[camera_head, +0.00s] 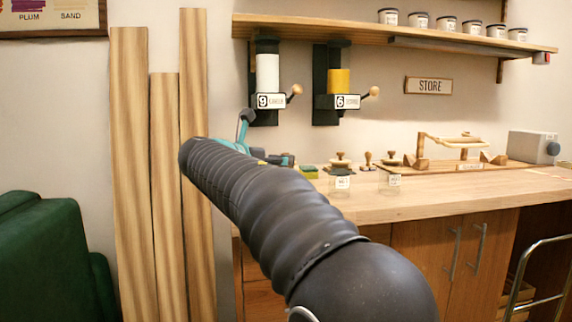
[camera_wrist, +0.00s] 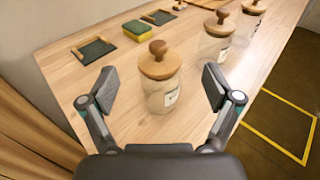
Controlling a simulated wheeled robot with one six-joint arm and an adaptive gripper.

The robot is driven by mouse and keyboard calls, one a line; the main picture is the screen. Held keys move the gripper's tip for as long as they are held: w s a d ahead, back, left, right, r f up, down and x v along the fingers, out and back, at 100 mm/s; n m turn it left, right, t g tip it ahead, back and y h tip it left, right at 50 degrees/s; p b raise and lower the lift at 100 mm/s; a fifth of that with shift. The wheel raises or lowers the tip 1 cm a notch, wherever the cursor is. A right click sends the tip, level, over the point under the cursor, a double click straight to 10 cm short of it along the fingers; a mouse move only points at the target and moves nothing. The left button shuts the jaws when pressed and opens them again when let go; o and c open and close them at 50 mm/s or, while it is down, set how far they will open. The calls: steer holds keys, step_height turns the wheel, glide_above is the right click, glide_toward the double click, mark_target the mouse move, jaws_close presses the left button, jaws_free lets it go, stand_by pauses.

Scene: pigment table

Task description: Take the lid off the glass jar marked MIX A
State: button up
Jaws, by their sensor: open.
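A clear glass jar (camera_wrist: 158,97) with a round wooden lid (camera_wrist: 160,66) and brown knob stands upright on the table in the wrist view. The lid sits on the jar. Its white label is turned to the right and I cannot read it. My gripper (camera_wrist: 160,84) is open and empty, one finger on each side of the picture of this jar, with no visible contact. A second lidded jar (camera_wrist: 214,46) stands behind to the right, and a third (camera_wrist: 252,14) farther off. In the head view my arm hides most of my gripper; jars show beyond it (camera_head: 342,183).
A green and yellow sponge (camera_wrist: 137,31) and dark trays (camera_wrist: 94,50) lie left of the jars. The wooden table (camera_head: 450,195) has an open edge on the right in the wrist view. A wooden rack (camera_head: 455,150) and grey box (camera_head: 534,147) stand farther along.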

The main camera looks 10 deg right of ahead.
steer(key=shift+x, duration=2.95)
steer(key=shift+a, duration=0.1)
steer(key=c, duration=0.9)
